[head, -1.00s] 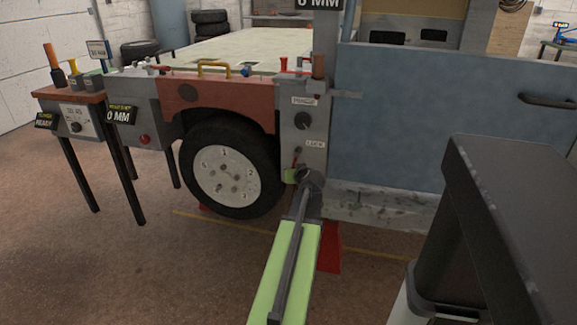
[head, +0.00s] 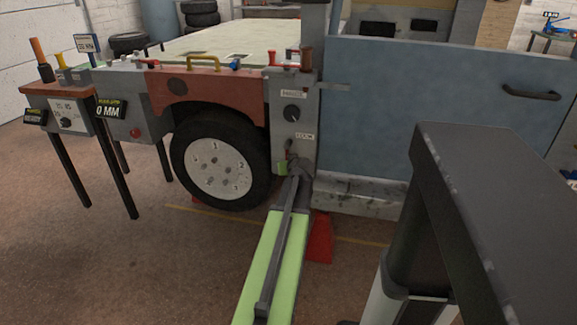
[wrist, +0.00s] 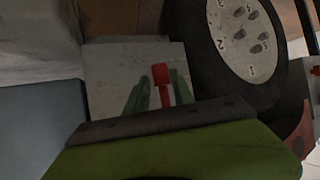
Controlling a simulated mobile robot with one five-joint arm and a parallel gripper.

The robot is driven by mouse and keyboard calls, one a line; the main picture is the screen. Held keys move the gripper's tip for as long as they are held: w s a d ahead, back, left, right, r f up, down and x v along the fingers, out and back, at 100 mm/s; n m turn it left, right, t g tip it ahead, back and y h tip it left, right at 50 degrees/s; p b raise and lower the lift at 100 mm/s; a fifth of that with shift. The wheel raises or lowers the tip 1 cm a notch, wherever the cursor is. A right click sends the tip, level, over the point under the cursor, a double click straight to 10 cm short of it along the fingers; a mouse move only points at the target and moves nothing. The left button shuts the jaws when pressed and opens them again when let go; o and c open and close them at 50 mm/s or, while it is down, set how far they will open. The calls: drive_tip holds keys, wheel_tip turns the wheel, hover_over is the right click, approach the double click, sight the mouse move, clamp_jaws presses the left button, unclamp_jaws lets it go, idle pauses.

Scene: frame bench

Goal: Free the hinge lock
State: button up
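The lock lever, with a red end, shows in the wrist view (wrist: 161,78) in front of a pale grey plate. My gripper (wrist: 160,92) has two green fingers, one on each side of the red lever. A narrow gap shows beside the lever, so the fingers look open around it. Contact cannot be told. In the head view my gripper (head: 292,160) is small and partly hides the lever.
A blue-grey door panel (head: 400,100) stands right of the post. A wheel (head: 218,165) stands left of it, under a red fender (head: 200,86). A red stand (head: 319,240) is on the floor below. A bench with a gauge (head: 66,116) stands at left.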

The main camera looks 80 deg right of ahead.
drive_tip(key=shift+a, duration=0.1)
drive_tip(key=p+v, duration=0.6)
drive_tip(key=v, duration=0.6)
